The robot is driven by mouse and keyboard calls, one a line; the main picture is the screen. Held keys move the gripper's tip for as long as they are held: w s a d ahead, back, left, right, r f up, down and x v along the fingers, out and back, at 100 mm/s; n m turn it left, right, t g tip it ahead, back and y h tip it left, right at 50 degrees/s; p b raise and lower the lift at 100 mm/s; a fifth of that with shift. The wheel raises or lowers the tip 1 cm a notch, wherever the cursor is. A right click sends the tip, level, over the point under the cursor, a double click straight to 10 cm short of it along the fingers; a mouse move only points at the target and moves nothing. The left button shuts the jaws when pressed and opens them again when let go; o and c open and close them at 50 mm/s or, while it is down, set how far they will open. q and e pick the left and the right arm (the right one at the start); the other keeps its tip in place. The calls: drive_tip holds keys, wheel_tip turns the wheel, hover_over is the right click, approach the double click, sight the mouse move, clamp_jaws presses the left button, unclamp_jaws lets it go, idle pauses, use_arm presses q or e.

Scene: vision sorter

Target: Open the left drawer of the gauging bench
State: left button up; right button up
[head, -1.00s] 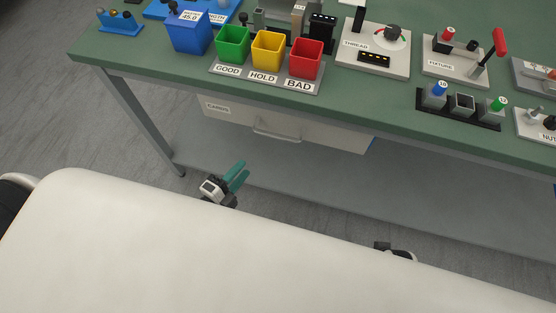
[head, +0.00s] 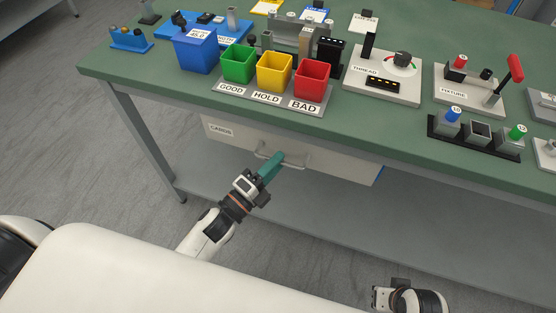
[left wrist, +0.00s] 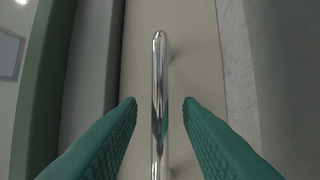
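The left drawer (head: 335,163) of the gauging bench hangs under the green top, with a pale front and a small label reading CARDS or similar. It looks closed. Its metal bar handle (head: 296,163) also shows in the left wrist view (left wrist: 159,80), running up the middle of the picture. My left gripper (head: 272,166), with teal fingers, is at the handle. In the left wrist view the fingers (left wrist: 160,103) are open, one on each side of the bar, with gaps between. My right gripper (head: 380,298) is low at the front, away from the bench; its fingers are not clear.
The green bench top (head: 150,75) carries a blue bin (head: 196,52), green, yellow and red bins, a thread gauge (head: 383,75) and a fixture (head: 468,90). A grey lower shelf (head: 330,210) lies below the drawer. A bench leg (head: 147,140) stands left of my arm.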

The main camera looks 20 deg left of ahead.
use_arm(q)
drive_tip(key=shift+w+d+r, duration=0.1)
drive_tip(key=shift+w+d, duration=0.2)
drive_tip(key=shift+w, duration=0.3)
clamp_jaws()
drive_tip(key=shift+s, duration=0.1)
